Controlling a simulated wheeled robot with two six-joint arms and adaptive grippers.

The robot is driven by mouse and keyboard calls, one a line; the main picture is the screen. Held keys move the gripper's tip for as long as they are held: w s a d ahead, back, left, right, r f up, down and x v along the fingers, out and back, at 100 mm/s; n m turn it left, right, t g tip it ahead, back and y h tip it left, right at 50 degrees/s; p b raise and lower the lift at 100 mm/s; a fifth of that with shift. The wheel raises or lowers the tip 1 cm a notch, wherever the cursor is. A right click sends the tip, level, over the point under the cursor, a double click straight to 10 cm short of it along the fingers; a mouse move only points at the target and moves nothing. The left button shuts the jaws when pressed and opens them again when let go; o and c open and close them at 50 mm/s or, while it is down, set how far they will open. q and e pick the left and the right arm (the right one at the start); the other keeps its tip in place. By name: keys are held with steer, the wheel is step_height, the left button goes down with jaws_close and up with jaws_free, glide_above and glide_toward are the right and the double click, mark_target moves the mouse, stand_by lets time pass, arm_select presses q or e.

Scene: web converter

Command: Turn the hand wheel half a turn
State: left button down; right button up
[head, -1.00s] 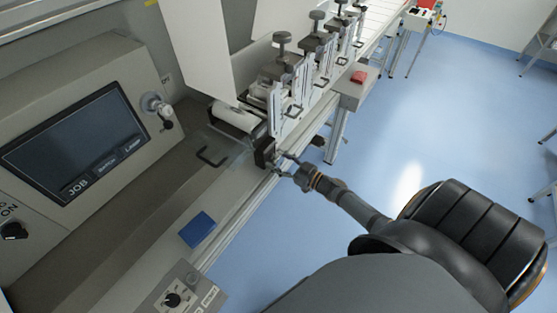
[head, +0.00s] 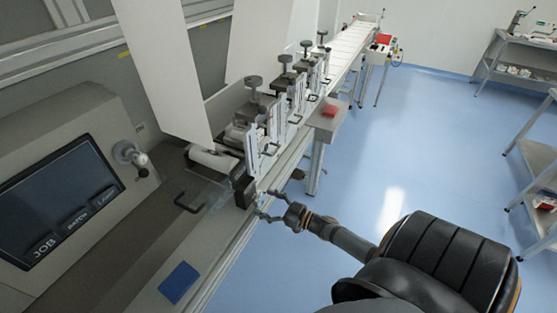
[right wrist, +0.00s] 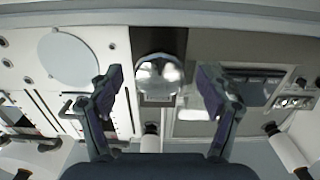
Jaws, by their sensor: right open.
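My right gripper (head: 267,204) is at the front side of the machine, just right of a dark block (head: 243,190) on its edge. Its two fingers are spread with nothing held between them. In the right wrist view the open right gripper (right wrist: 162,78) frames a shiny silver rounded knob (right wrist: 160,75) on a dark plate. The knob lies ahead, and I cannot tell whether the fingers touch it. I cannot make out for certain which part is the hand wheel. My left gripper is not in view.
A control panel with a screen (head: 60,200) stands at the left. Clamp units with dark knobs (head: 254,82) line the machine, beside a white web sheet (head: 165,65). A blue pad (head: 179,282) lies on the ledge. Blue floor (head: 420,130) is clear at the right.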

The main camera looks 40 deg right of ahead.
steer(key=v, duration=0.9)
steer(key=shift+s+d, duration=0.1)
steer(key=shift+s, duration=0.05)
steer(key=s+d+f+m+g+h+b, duration=0.1)
steer(key=s+d+f+g+h, duration=0.15)
steer(key=f, duration=0.65)
steer(key=s+d+f+m+g+h, duration=0.1)
steer(key=s+f+m+g+h, duration=0.2)
steer(key=f, duration=0.6)
steer(key=s+d+f+g+h+b, duration=0.1)
steer(key=s+f+h, duration=0.3)
steer(key=f, duration=0.5)
steer(key=s+a+f+g, duration=0.3)
steer(key=s+a+f, duration=0.1)
steer(key=s, duration=0.3)
steer(key=s+a+f+g+y, duration=0.1)
steer(key=s+a+f+g, duration=0.2)
steer(key=s+f, duration=0.3)
steer(key=s+a+f+g+y, duration=0.1)
steer(key=s+a+f+g, duration=0.2)
steer(key=s+a+f, duration=0.2)
steer(key=s+a+b, duration=0.1)
steer(key=s, duration=0.2)
steer(key=shift+f, duration=0.2)
